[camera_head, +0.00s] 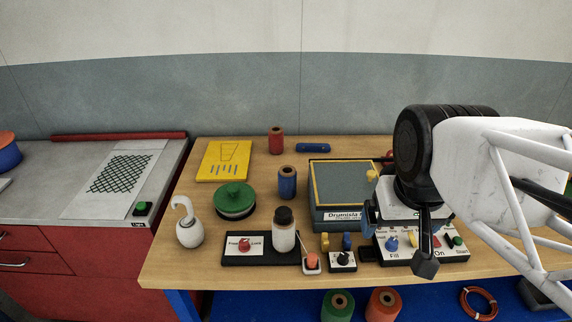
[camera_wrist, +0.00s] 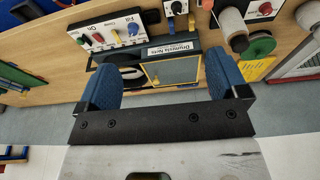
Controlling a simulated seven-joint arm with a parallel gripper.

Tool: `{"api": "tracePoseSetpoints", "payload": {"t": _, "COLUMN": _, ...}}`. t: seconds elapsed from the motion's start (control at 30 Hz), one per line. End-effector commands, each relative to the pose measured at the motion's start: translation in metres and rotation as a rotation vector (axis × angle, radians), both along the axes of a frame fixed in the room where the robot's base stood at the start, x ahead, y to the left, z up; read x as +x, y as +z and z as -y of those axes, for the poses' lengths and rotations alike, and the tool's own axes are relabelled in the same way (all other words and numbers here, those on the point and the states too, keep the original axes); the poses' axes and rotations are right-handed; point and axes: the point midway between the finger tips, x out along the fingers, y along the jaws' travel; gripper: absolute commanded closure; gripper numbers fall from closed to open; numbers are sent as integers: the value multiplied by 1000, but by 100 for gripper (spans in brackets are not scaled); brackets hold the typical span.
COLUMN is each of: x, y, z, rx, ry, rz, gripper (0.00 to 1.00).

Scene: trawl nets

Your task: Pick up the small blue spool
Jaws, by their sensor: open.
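The blue spool (camera_head: 287,182) stands upright on the wooden bench, left of the grey-green box and behind the white bottle. It has a tan core at its top. In the wrist view I cannot make it out; the right finger may hide it.
The grey-green box (camera_head: 333,216), control panel (camera_head: 432,255), white bottle (camera_head: 284,232), green lidded pot (camera_head: 234,200) and red spool (camera_head: 276,140) surround the spool. A blue cylinder (camera_head: 313,147) lies at the back. A small blue peg (camera_head: 347,241) stands near the front edge.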

Motion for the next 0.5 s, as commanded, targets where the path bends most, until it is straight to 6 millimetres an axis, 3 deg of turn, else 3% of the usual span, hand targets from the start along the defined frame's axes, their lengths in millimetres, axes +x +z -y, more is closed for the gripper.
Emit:
{"api": "tracePoseSetpoints", "payload": {"t": 0.1, "x": 1, "y": 22, "z": 0, "rx": 0, "ry": 0, "rz": 3, "gripper": 8}}
{"api": "tracePoseSetpoints", "payload": {"t": 0.5, "x": 36, "y": 27, "z": -1, "rx": -153, "ry": 215, "rz": -80, "gripper": 8}}
